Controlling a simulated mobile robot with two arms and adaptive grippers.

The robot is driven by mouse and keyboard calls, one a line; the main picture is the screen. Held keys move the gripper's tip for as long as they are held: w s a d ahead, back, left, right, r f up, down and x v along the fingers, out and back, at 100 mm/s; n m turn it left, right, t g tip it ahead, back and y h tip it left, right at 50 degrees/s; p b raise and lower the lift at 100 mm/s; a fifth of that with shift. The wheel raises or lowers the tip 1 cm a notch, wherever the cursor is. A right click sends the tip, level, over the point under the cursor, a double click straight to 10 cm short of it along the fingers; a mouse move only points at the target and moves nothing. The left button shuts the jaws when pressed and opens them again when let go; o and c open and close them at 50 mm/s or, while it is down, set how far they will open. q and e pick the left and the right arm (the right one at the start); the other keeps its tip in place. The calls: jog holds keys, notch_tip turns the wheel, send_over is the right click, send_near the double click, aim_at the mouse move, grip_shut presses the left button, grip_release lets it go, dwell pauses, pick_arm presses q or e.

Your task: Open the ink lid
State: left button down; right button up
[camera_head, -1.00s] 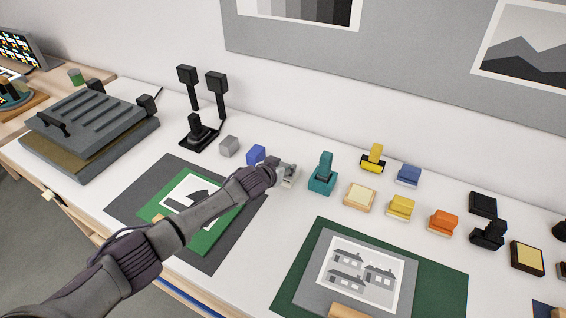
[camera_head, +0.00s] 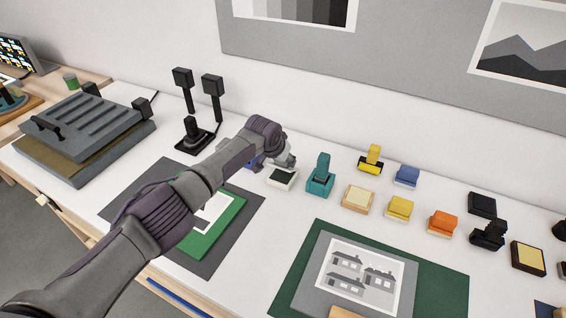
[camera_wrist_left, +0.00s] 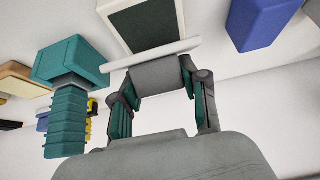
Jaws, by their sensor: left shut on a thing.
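The ink pad (camera_head: 283,180) is a small white box with a dark pad surface now showing, left of the teal stamp. In the left wrist view the dark pad in its pale frame (camera_wrist_left: 143,22) is at the top. My left gripper (camera_head: 277,160) is over the back of the ink pad. In the wrist view my left gripper (camera_wrist_left: 160,84) is shut on the grey grip of the lid, whose pale plate (camera_wrist_left: 150,54) shows edge-on beside the pad. Whether the lid still touches the box is hard to tell. My right gripper is not in view.
A teal stamp (camera_head: 320,178) stands close on the right; it also shows in the wrist view (camera_wrist_left: 70,65). A blue block (camera_wrist_left: 262,22) is close on the other side. Several coloured pads and stamps stand further right. A black two-post stand (camera_head: 198,132) is at the left.

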pick_arm(q)
jog(key=c, duration=0.6)
grip_release()
jog(key=shift+o, duration=0.2)
jog(key=v, duration=1.2)
jog(key=shift+d, duration=0.1)
